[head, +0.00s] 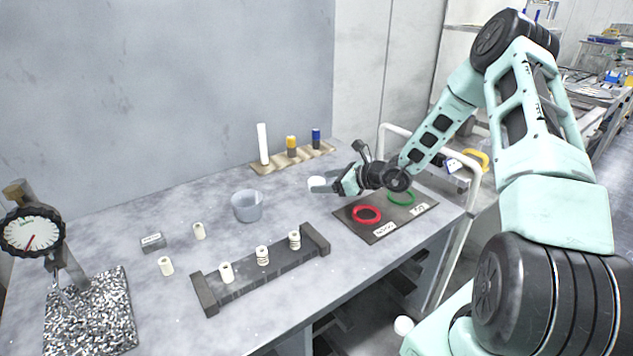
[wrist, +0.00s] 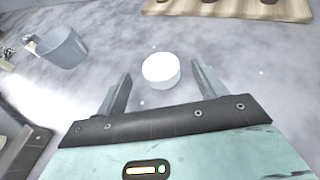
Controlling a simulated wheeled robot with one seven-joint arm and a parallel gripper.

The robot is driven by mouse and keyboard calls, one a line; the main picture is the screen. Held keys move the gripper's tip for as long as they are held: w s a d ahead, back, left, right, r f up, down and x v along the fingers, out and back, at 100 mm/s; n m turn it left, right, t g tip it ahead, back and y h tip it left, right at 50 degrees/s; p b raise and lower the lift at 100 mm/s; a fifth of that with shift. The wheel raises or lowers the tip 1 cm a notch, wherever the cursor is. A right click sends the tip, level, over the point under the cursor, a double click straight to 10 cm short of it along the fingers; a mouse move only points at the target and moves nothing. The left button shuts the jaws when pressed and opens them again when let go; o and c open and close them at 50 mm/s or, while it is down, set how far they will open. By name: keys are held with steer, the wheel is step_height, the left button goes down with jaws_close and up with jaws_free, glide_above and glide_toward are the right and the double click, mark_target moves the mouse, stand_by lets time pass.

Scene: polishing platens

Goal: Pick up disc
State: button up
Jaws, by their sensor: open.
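The disc is white, round and fairly thick, and it lies on the grey bench in the wrist view (wrist: 160,71). In the head view the disc (head: 316,184) shows just left of my gripper (head: 328,184). My gripper is open and empty. In the wrist view its two fingers stand on the left and right of the disc, with bench showing between each finger and the disc. The disc sits about level with the fingertips in that picture. The height of the fingers above the bench is hard to tell.
A dark rail (head: 290,268) holds several white cylinders. A dark mat (head: 378,232) with red and green rings lies below my gripper in the picture. A wooden rack (head: 270,167) stands behind. A dial gauge (head: 32,232) is far left.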

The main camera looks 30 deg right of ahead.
steer(key=shift+x, duration=1)
steer(key=c, duration=1.1)
steer(key=shift+r, duration=0.1)
